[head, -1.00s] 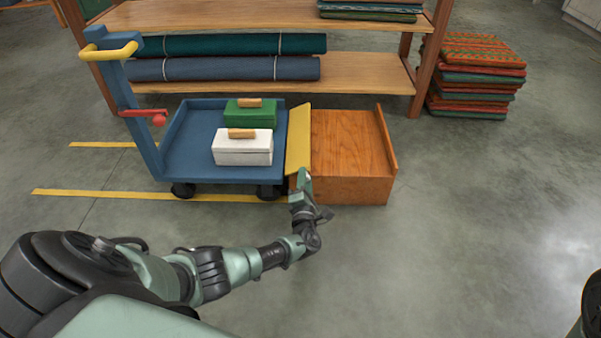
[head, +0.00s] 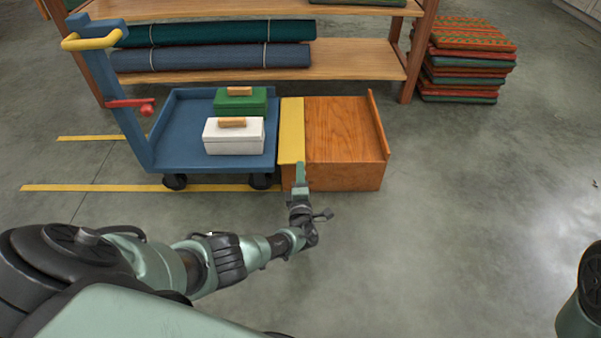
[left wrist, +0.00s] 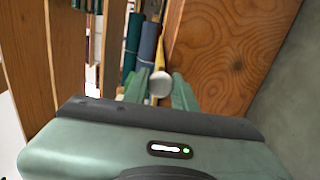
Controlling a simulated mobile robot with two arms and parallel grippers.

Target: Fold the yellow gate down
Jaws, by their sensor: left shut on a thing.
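The yellow gate (head: 291,130) is at the right end of the blue cart (head: 180,155), beside the wooden platform (head: 345,135). It looks close to level, spanning from the cart edge to the platform; whether it rests on the platform is hard to tell. My left gripper (head: 300,170) is at the gate's near end. In the left wrist view, the gripper (left wrist: 159,88) is shut on a pale round knob (left wrist: 160,84) at the end of the gate, with the yellow edge (left wrist: 161,56) behind it. My right gripper is out of view.
A green box (head: 240,105) and a white box (head: 234,141) stand on the cart. Behind is a shelf (head: 345,67) with rolled textiles. Folded textiles (head: 460,65) are stacked at the back right. The floor to the right is clear.

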